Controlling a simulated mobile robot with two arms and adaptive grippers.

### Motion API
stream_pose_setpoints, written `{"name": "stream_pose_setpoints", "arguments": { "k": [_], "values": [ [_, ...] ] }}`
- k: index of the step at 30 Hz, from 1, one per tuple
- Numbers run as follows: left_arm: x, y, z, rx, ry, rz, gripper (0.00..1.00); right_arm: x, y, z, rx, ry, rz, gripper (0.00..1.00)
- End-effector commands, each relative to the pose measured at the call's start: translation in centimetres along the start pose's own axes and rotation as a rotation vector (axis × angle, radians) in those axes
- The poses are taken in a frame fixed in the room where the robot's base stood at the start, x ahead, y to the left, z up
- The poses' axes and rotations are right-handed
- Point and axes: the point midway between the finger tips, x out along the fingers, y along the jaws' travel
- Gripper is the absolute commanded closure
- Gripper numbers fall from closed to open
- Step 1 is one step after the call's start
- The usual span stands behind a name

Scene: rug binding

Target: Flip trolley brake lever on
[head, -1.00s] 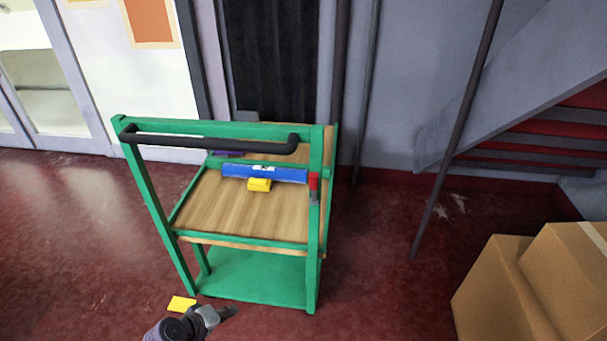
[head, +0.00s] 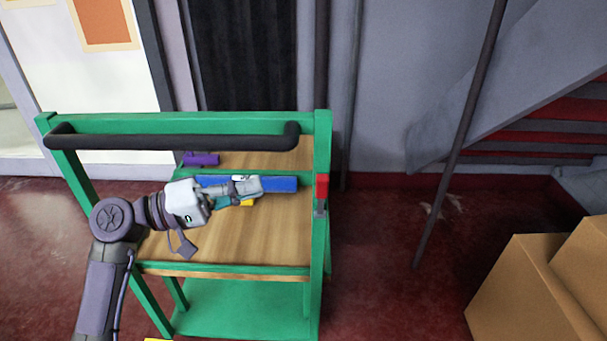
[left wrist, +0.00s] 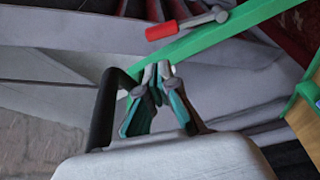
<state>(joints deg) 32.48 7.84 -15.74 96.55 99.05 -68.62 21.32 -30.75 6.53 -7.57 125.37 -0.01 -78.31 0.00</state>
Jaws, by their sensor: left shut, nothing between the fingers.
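The green trolley (head: 318,250) stands in the middle of the head view, with a black push handle (head: 170,142) across its near top. A lever with a red grip (head: 322,187) and a grey lower part stands upright on the trolley's right post. The red grip (left wrist: 165,31) also shows in the left wrist view, beyond the fingertips and beside a green bar. My left gripper (head: 259,187) is shut and empty over the trolley's top, left of the lever and apart from it. Its closed fingers (left wrist: 157,72) point towards the lever in the left wrist view. My right gripper is not in view.
A blue roll (head: 283,184) and a purple item (head: 201,159) lie on the wooden top. A yellow block is partly hidden by my gripper. Cardboard boxes (head: 520,290) stand at the lower right, near a dark pole (head: 462,135). Floor between trolley and boxes is clear.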

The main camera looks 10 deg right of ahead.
Motion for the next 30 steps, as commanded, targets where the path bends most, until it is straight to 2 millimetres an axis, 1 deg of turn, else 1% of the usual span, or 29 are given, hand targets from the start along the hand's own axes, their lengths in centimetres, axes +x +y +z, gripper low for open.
{"name": "stream_pose_setpoints", "arguments": {
  "k": [2, 5, 8, 15, 19, 24, 30],
  "values": [
    [0.2, 0.0, 0.0, -0.001, 0.001, 0.000, 1.00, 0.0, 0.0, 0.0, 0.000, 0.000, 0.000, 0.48],
    [1.1, 0.0, 0.0, -0.002, 0.001, 0.002, 1.00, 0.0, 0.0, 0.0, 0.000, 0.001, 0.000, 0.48],
    [2.6, 0.0, 0.0, -0.002, -0.001, 0.002, 1.00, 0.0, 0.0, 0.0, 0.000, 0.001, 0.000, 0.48],
    [7.1, 0.0, 0.0, -0.002, 0.001, 0.003, 1.00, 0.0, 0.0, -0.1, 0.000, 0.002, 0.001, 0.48],
    [8.8, -0.1, -0.1, -0.002, 0.001, 0.001, 1.00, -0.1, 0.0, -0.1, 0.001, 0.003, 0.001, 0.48],
    [9.9, -0.1, -0.1, -0.001, 0.003, 0.000, 1.00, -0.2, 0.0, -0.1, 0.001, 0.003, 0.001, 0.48],
    [10.0, -0.1, -0.1, -0.001, 0.003, -0.001, 1.00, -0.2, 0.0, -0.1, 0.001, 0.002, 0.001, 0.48]
  ]
}}
